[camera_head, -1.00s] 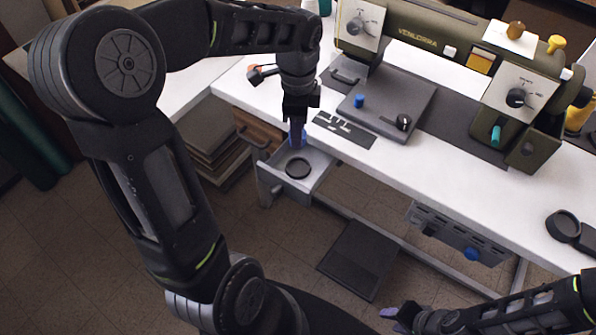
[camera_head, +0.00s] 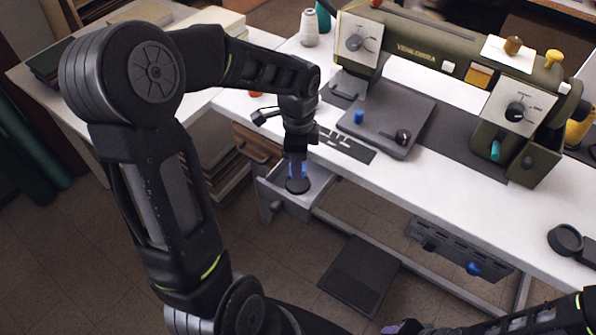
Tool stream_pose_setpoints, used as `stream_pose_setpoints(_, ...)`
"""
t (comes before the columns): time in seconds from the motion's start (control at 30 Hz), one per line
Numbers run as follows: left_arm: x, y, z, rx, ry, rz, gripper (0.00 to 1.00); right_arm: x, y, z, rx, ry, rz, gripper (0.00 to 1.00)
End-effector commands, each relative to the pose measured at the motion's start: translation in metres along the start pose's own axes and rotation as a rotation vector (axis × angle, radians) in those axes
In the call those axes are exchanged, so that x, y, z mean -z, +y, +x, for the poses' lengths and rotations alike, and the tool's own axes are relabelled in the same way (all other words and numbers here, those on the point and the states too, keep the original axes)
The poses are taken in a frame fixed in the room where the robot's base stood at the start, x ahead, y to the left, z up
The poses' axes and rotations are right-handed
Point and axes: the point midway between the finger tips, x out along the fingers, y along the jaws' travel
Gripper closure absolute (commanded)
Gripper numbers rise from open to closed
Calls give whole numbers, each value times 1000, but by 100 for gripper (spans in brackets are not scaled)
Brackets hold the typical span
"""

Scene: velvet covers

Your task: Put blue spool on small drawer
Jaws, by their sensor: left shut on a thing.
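My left gripper (camera_head: 297,160) reaches down at the front edge of the white table, over the open small grey drawer (camera_head: 273,195). It is shut on the blue spool (camera_head: 297,170), which is mostly hidden between the fingers. The spool is low over the drawer, above a dark round disc (camera_head: 298,187) in it. I cannot tell whether it touches the disc. My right gripper (camera_head: 402,328) is at the bottom edge, partly cut off, and its jaw state is unclear.
A green sewing machine (camera_head: 430,55) stands on the white table (camera_head: 445,165), with a blue knob (camera_head: 358,117) on its grey base plate. A wooden drawer (camera_head: 257,147) is left of the small drawer. A dark pedal (camera_head: 358,277) lies on the floor.

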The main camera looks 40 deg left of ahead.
Motion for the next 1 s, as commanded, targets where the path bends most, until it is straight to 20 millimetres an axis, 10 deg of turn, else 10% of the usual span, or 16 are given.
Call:
stream_pose_setpoints(0.7,0,1,41,-1,0,0,100,0,3,6,0,0,0,64)
stream_pose_setpoints(0.73,0,0,40,-1,0,0,61,0,2,5,0,0,0,64)
stream_pose_setpoints(1.0,0,1,40,-1,0,0,54,0,2,5,0,0,0,64)
